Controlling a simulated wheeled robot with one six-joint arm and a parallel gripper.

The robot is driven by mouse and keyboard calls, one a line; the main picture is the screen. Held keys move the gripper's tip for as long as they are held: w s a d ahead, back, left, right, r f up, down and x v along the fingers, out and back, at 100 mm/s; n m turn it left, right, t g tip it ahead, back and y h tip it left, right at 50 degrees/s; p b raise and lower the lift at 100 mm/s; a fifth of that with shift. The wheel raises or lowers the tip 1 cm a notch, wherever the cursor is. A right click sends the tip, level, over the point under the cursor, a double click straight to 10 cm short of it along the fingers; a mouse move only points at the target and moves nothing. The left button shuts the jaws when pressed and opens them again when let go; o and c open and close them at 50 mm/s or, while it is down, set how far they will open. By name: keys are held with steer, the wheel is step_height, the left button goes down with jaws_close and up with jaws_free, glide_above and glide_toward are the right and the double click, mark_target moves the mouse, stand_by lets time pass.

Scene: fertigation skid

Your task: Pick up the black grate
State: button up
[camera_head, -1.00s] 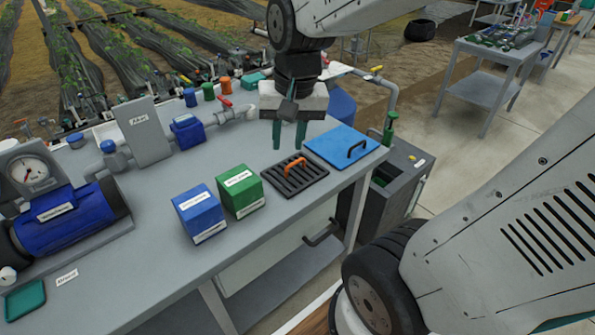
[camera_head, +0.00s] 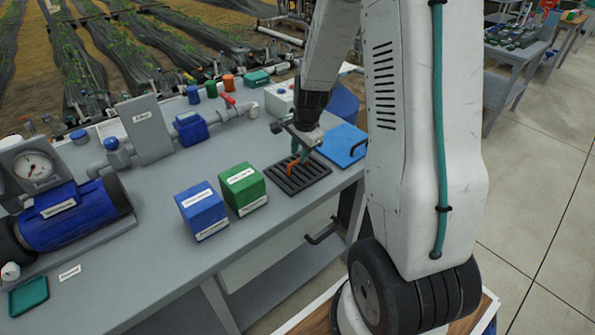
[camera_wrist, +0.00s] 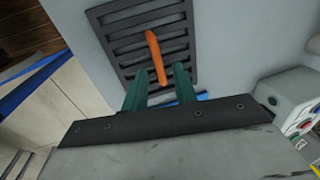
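The black grate (camera_head: 303,178) lies flat on the grey bench, right of the green box. An orange handle (camera_head: 293,164) stands up from its middle. In the wrist view the slatted grate (camera_wrist: 180,38) fills the upper middle, with the orange handle (camera_wrist: 154,52) running across it. My gripper (camera_head: 299,154) is low over the grate at the handle. In the wrist view its two green fingers (camera_wrist: 159,74) are apart, with the handle's near end between their tips. Contact with the handle cannot be told. My arm hides part of the bench's right end.
A blue plate with a black handle (camera_head: 340,143) lies just right of the grate. A green box (camera_head: 242,188) and a blue box (camera_head: 201,211) stand to its left. A blue valve (camera_head: 190,130) and grey piping are behind.

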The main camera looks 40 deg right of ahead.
mark_target(298, 161)
steer(key=f, duration=0.4)
steer(key=shift+w+f, duration=0.15)
steer(key=shift+w, duration=0.2)
jaws_close()
